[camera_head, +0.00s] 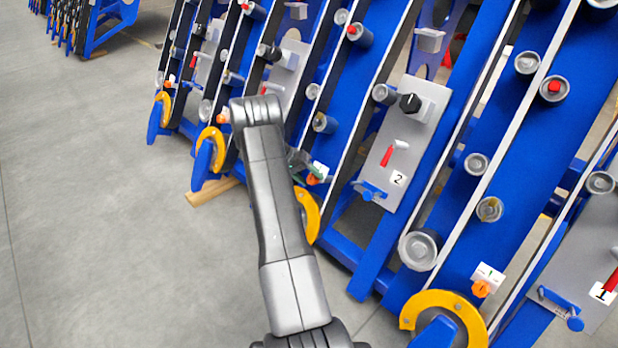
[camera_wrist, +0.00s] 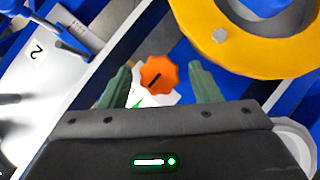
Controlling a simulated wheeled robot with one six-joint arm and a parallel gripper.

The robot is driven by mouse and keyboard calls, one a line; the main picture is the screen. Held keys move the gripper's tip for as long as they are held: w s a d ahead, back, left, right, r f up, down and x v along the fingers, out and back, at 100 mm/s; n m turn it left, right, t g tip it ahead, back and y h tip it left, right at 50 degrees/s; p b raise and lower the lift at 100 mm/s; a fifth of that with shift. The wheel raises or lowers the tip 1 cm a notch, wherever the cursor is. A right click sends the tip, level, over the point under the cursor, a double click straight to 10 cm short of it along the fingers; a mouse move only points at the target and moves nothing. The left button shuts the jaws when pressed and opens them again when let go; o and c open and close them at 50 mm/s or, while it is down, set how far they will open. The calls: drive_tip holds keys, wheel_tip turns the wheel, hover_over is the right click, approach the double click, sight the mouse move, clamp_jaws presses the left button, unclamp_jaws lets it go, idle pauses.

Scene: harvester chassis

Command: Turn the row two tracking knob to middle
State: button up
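The row two tracking knob is an orange scalloped knob (camera_wrist: 158,74) with a black line on its face, slanting up to the right in the wrist view. It sits on a white label plate (camera_wrist: 166,99) that shows a bit of green. In the head view the knob (camera_head: 313,179) is partly covered beside my arm. My gripper (camera_wrist: 159,70) is open, with one green finger on each side of the knob and a visible gap to each. In the head view my gripper (camera_head: 302,163) is mostly hidden behind my arm.
A yellow ring (camera_wrist: 245,48) is close to the right finger in the wrist view. The grey panel marked 2 (camera_head: 400,145) is right of the knob. Another orange knob (camera_head: 481,289) is on the nearer row. Open floor (camera_head: 110,200) lies to the left.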

drive_tip(key=p+v, duration=0.4)
drive_tip(key=v, duration=0.9)
drive_tip(key=shift+a+r, duration=0.25)
drive_tip(key=shift+r, duration=0.05)
drive_tip(key=b+x, duration=0.4)
drive_tip(key=x, duration=0.9)
drive_tip(key=shift+d+f, duration=0.25)
drive_tip(key=shift+f, duration=0.05)
drive_tip(key=shift+r, duration=0.1)
